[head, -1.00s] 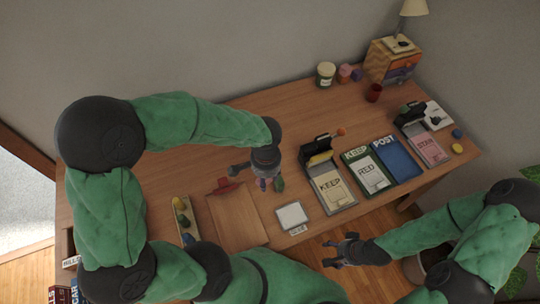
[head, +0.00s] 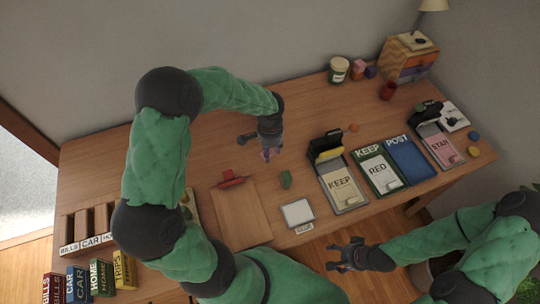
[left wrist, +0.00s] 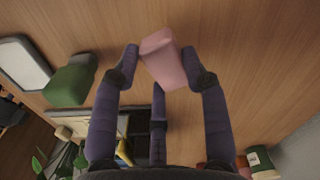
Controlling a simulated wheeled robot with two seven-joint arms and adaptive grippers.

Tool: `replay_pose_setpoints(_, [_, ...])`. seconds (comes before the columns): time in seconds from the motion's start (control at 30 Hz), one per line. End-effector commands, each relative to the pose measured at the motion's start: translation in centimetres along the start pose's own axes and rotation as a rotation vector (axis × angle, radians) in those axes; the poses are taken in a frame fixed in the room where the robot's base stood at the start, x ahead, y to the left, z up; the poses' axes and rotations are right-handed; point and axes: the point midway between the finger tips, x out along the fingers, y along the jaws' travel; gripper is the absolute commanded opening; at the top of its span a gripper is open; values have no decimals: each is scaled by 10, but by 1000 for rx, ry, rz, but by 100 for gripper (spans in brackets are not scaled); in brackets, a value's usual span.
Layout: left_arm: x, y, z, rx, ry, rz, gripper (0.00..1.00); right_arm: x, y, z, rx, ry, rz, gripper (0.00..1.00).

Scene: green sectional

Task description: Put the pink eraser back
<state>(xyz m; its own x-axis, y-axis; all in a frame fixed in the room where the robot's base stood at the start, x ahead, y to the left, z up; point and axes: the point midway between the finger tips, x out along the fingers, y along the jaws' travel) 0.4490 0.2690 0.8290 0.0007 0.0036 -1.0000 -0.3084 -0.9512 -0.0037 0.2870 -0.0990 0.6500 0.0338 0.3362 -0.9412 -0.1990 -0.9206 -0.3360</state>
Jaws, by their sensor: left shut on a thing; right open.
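The pink eraser (left wrist: 163,58) is a pale pink block between the fingers of my left gripper (left wrist: 168,65) in the left wrist view. My left gripper is shut on it, with the wooden desk behind. In the head view my left gripper (head: 268,152) hangs over the middle of the desk, beyond the green object (head: 285,179). There the eraser is small and mostly hidden by the gripper. My right gripper (head: 342,257) is open and empty, in front of the desk's front edge.
A clipboard (head: 240,215) and white pad (head: 297,213) lie near the front. The desk's back middle is clear.

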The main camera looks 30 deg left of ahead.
Motion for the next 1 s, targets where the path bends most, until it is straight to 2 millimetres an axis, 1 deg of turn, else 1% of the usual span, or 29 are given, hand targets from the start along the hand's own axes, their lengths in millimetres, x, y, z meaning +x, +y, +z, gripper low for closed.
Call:
replay_pose_setpoints(0.1, [14,-5,-4,0,-1,1,18,6,2,0,0,0,0,68])
replay_pose_setpoints(0.2, [30,-4,-3,0,-1,1,18,15,5,-1,0,0,0,68])
replay_pose_setpoints(0.3, [39,-4,-3,0,-1,1,18,19,7,-1,0,0,0,68])
replay_pose_setpoints(0.53, [37,-4,-3,0,0,0,18,17,6,-1,0,0,0,68])
replay_pose_setpoints(0.7, [42,-4,-3,1,0,0,18,20,7,-1,0,0,0,68])
replay_pose_setpoints(0.73, [41,-4,-3,1,0,0,53,19,7,-1,0,0,0,68])
replay_pose_setpoints(0.8, [41,-4,-3,1,0,0,68,19,7,-1,0,0,0,68])
replay_pose_setpoints(1.0, [40,-4,-3,0,0,0,68,19,7,-1,0,0,0,68])
